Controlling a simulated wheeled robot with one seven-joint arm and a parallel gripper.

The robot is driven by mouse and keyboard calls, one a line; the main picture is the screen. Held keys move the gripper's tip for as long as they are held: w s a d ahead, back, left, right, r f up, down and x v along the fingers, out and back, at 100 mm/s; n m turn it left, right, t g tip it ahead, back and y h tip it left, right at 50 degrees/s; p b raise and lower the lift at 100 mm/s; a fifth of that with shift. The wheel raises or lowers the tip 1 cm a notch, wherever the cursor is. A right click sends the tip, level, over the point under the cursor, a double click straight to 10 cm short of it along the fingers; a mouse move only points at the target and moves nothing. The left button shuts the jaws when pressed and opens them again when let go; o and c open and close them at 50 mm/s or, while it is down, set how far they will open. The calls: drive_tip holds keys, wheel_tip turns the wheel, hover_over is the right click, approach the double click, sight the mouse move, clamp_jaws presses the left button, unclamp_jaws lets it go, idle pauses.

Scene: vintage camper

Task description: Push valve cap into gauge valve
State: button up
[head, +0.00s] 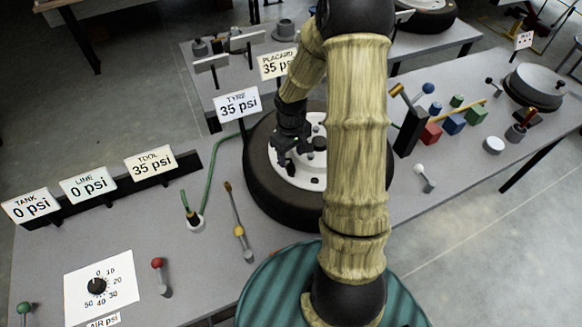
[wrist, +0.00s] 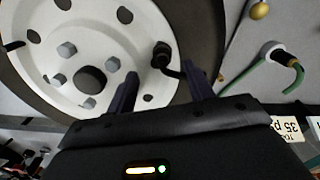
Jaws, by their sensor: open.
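A black tyre (head: 262,190) with a white wheel rim (head: 308,178) lies flat on the grey workbench; the rim (wrist: 110,30) fills much of the wrist view. A small black capped fitting (wrist: 161,52) with a short curved stem sits near the rim's edge. It looks like the gauge valve with its cap, but I cannot tell the two apart. My gripper (head: 281,158) is over the left part of the rim, pointing down. In the wrist view my gripper (wrist: 161,78) is open and empty, its two dark fingers on either side of the fitting's stem. I cannot tell whether they touch it.
A green hose (head: 209,172) runs from a bench fitting (head: 195,221) towards the tyre. Gauge signs (head: 88,187) stand at left. A yellow-knobbed lever (head: 239,231) is left of the tyre. Coloured blocks (head: 453,122) lie at right. The front-left bench has free room.

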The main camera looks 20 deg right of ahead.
sight(291, 165)
drive_tip(key=f, duration=0.3)
drive_tip(key=f+p, duration=0.1)
drive_tip(key=shift+s+a+f, duration=0.15)
drive_tip(key=shift+s, duration=0.15)
drive_tip(key=c, duration=1.1)
wheel_tip(291, 165, up, 10)
drive_tip(key=shift+r+b, duration=0.1)
drive_tip(key=shift+b, duration=0.6)
